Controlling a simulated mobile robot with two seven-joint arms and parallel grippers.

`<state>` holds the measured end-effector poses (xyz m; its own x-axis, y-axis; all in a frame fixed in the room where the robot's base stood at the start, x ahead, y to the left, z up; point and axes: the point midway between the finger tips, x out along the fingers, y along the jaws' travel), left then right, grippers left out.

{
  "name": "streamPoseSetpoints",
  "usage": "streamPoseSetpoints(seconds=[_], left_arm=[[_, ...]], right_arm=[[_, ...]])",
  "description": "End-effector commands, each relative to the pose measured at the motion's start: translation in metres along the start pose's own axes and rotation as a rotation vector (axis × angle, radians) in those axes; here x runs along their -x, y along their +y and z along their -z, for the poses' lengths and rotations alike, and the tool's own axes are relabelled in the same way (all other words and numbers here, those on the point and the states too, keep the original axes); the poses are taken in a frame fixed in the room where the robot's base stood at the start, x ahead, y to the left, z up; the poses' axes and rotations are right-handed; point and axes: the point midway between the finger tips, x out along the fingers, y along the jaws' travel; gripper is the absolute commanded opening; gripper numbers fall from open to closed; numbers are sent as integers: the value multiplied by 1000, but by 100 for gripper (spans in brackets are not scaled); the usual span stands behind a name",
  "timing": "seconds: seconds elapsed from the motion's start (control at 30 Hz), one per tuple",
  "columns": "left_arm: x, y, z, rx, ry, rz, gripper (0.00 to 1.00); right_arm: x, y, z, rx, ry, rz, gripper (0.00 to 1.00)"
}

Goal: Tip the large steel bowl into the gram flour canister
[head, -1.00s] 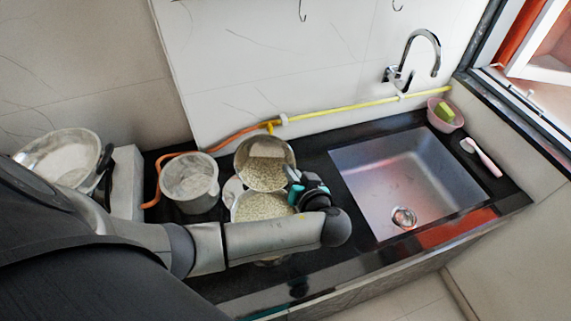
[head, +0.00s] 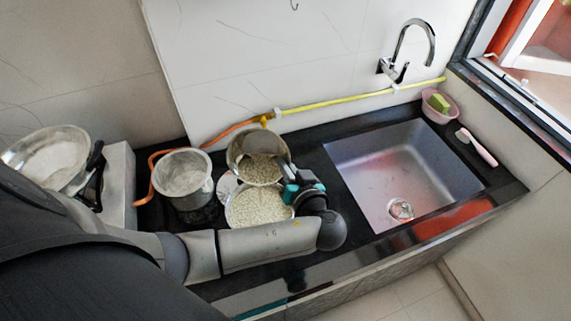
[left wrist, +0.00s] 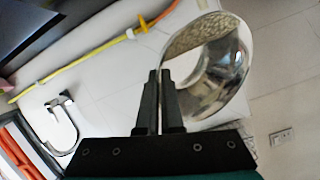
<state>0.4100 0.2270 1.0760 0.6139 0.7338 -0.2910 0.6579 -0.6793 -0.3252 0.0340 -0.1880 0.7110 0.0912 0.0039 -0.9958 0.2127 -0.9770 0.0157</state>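The large steel bowl (head: 243,146) is tilted steeply in the head view, its open side facing me and pale grains gathered low inside it. It also shows in the left wrist view (left wrist: 225,75), with grains along its inner wall. My left gripper (head: 300,188) is at the bowl's right side. In the left wrist view its fingers (left wrist: 160,75) are closed together on the rim. Directly below the bowl is a round container full of pale grains (head: 258,208), apparently the gram flour canister; my forearm hides its lower part. My right gripper is out of view.
A grey metal pot (head: 183,175) stands left of the container. Another steel pan (head: 45,160) sits on a stove at far left. The empty sink (head: 400,165) is at right, with a pink basin (head: 440,104) and a brush (head: 478,147) beyond. A yellow-orange hose (head: 340,104) runs along the wall.

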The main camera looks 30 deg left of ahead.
Motion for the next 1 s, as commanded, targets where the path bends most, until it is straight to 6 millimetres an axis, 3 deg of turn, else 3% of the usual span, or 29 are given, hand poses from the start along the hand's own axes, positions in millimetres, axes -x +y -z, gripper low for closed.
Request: streamPoseSetpoints(seconds=[0.47,1.0], left_arm=[[0,0,0,1,2,0,0],[5,-2,-1,39,94,22,0]], right_arm=[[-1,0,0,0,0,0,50],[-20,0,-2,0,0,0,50]])
